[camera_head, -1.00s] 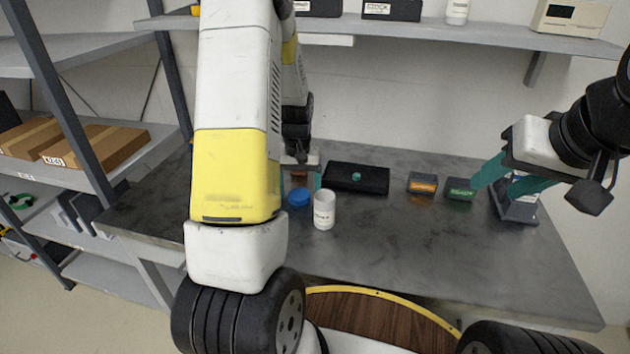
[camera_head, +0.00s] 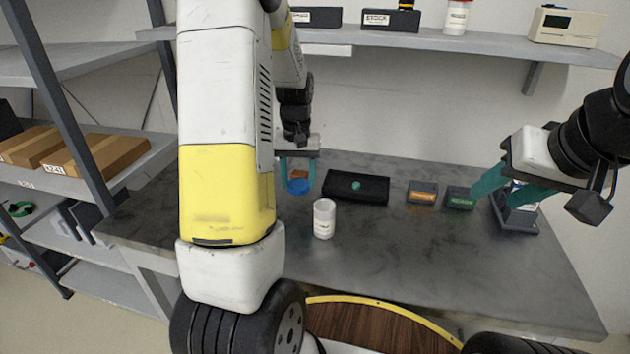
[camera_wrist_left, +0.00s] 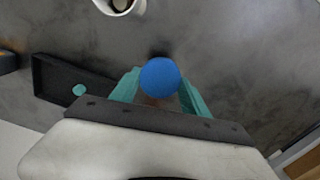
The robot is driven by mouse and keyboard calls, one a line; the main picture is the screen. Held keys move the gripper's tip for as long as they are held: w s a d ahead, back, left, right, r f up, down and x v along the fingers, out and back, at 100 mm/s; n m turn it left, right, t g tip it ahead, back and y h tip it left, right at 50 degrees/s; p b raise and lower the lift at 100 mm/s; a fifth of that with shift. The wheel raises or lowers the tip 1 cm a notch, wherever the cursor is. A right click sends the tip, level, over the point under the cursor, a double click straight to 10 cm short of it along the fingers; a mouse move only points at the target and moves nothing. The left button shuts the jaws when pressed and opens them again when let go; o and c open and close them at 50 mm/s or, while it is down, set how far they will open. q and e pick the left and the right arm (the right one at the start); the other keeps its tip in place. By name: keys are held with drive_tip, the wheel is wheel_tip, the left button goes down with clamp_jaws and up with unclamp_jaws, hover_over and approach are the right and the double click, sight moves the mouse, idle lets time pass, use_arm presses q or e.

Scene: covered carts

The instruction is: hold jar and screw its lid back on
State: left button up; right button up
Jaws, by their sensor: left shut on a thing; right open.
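A white jar (camera_head: 324,222) with a pale label stands upright and uncovered on the grey table, left of its middle. Its open mouth shows at the top edge of the left wrist view (camera_wrist_left: 122,6). My left gripper (camera_head: 298,186) is shut on the round blue lid (camera_head: 299,187), behind and left of the jar and apart from it. The lid also shows between the teal fingers in the left wrist view (camera_wrist_left: 160,77). It appears to be held above the table. My right gripper (camera_head: 495,200) is open at the table's right side, with no jar between its fingers.
A black tray (camera_head: 342,188) with a small teal piece lies behind the jar. An orange-labelled box (camera_head: 422,192) and a green-labelled box (camera_head: 459,197) sit to its right. A dark stand (camera_head: 516,220) is beside my right gripper. The table's front is clear.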

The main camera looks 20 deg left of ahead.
sight(299, 184)
use_arm(q)
drive_tip(key=shift+r, duration=1.65)
drive_tip(key=w+d+f+m, duration=0.1)
drive_tip(key=d+f, duration=0.1)
drive_tip(key=d, duration=0.1)
drive_tip(key=w+d+f+m, duration=0.1)
drive_tip(key=d, duration=0.2)
drive_tip(key=w+d+f, duration=0.1)
drive_tip(key=d+f, duration=0.1)
drive_tip(key=d, duration=0.1)
drive_tip(key=shift+w+d+f+m, duration=0.35)
drive_tip(key=shift+w+d+m, duration=0.05)
drive_tip(key=shift+a, duration=0.1)
